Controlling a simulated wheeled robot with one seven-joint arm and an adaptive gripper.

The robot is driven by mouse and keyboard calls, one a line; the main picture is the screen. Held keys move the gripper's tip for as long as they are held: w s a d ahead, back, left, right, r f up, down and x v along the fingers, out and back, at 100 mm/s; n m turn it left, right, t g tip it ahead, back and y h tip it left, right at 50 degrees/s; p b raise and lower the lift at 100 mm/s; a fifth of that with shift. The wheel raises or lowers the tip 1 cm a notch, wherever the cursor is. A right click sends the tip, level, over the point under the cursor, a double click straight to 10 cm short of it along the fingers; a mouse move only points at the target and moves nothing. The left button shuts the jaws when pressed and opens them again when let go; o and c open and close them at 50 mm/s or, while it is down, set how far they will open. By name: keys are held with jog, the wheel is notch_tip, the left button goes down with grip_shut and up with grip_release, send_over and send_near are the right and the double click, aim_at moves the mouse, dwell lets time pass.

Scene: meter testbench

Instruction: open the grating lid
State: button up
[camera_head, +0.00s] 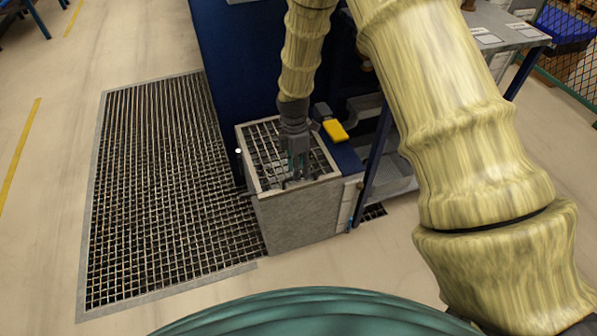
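A grating lid (263,155), a dark metal grid in a pale frame, lies flat over the top of a grey box (300,215) beside the blue bench. It looks closed. My gripper (297,178) points down over the right middle part of this grating, with its fingertips at or very close to the bars. The fingers are small and dark here, so I cannot tell whether they are apart or shut, or whether they touch a bar. The gripper and wrist hide part of the grating.
A large floor grating (160,190) lies left of the box. A yellow block (335,131) sits just behind the box's right side. A blue bench wall (235,65) rises behind, and a dark bench leg (372,170) stands to the right. The floor in front is clear.

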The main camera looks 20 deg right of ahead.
jog(key=shift+s+f, duration=0.15)
jog(key=shift+f, duration=0.6)
grip_shut()
